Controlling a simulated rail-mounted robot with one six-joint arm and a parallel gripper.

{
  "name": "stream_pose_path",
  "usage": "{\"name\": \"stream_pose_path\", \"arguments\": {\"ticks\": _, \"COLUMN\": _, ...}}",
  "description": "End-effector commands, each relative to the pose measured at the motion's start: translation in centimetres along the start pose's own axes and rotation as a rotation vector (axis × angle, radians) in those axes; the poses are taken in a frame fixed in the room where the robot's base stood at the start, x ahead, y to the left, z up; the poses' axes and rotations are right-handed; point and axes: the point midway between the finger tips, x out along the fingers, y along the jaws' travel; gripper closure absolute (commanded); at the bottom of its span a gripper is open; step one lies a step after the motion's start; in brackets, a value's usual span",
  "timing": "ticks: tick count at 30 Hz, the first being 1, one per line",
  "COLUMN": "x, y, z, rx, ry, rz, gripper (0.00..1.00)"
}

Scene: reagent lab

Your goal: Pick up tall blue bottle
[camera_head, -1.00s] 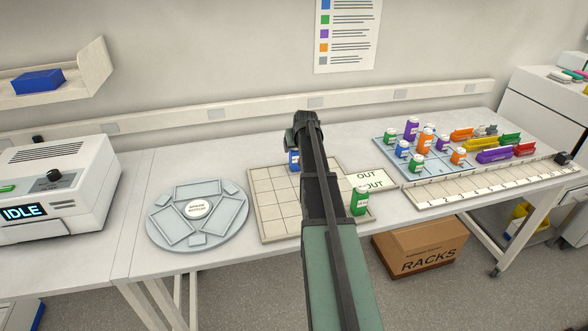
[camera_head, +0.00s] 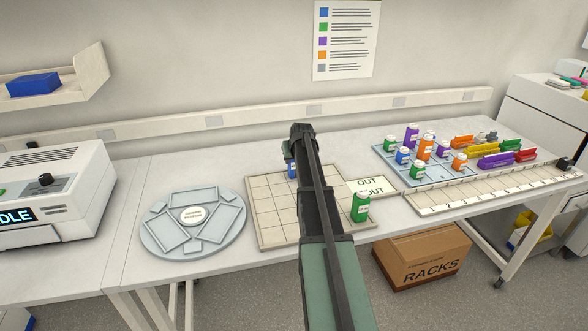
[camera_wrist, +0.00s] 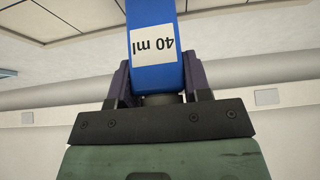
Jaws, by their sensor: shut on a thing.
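The blue bottle (camera_head: 291,171) is mostly hidden behind my arm in the head view, over the back part of the gridded mat (camera_head: 270,238). In the wrist view the blue bottle (camera_wrist: 153,75) shows a white "40 ml" label, upside down in that picture. My gripper (camera_wrist: 160,88) is shut on it near its dark neck. In the head view my gripper (camera_head: 290,150) is partly hidden by its own arm. I cannot tell whether the bottle's base touches the mat.
A green bottle (camera_head: 361,206) stands near the mat's right side, close to my arm. A round grey plate (camera_head: 150,235) lies to the left. A blue rack (camera_head: 385,150) with several coloured bottles and a numbered strip (camera_head: 440,203) are at the right. The wall is behind.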

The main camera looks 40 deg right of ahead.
Motion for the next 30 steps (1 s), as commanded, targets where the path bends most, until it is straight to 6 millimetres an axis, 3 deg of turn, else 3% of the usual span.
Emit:
{"name": "stream_pose_path", "arguments": {"ticks": 8, "x": -0.4, "y": 0.0, "z": -0.2, "rx": 0.0, "ry": 0.0, "rz": 0.0, "gripper": 0.79}}
{"name": "stream_pose_path", "arguments": {"ticks": 14, "x": -2.4, "y": 0.0, "z": -1.5, "rx": 0.0, "ry": 0.0, "rz": 0.0, "gripper": 0.79}}
{"name": "stream_pose_path", "arguments": {"ticks": 17, "x": -4.4, "y": 0.0, "z": -2.8, "rx": 0.0, "ry": 0.0, "rz": 0.0, "gripper": 0.79}}
{"name": "stream_pose_path", "arguments": {"ticks": 27, "x": -14.5, "y": 0.0, "z": -9.3, "rx": 0.0, "ry": 0.0, "rz": 0.0, "gripper": 0.79}}
{"name": "stream_pose_path", "arguments": {"ticks": 30, "x": -16.2, "y": 0.0, "z": -10.4, "rx": 0.0, "ry": 0.0, "rz": 0.0, "gripper": 0.79}}
